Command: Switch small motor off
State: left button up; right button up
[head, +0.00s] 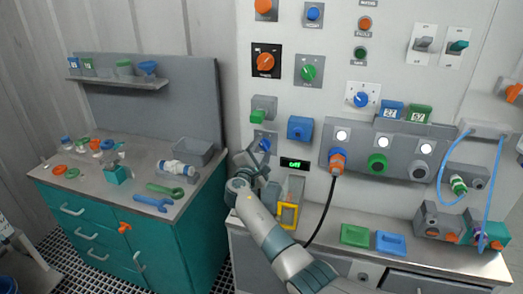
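No label I can read marks the small motor, so I cannot tell which part it is. My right gripper (253,158) is at the lower left of the wall panel, with its fingers apart. It is in front of a blue fitting (265,136) that it partly hides; I cannot tell whether they touch. To its right is a small black display (296,163) with green characters. Two toggle switches, grey (424,43) and teal (457,47), are at the upper right. My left gripper is out of view.
A yellow frame (288,215) stands beside my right forearm. An orange plug (337,160) has a black cable hanging down. Green (355,235) and blue (391,243) trays lie on the counter. A teal workbench (90,235) with tools is at left. Blue hoses (445,180) hang at right.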

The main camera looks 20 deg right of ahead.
jog(key=shift+o, duration=0.2)
jog(key=shift+v, duration=0.8)
jog(key=b+v, duration=0.4)
jog(key=v, duration=1.1)
jog(key=shift+s+a, duration=0.25)
jog(key=shift+s, duration=0.05)
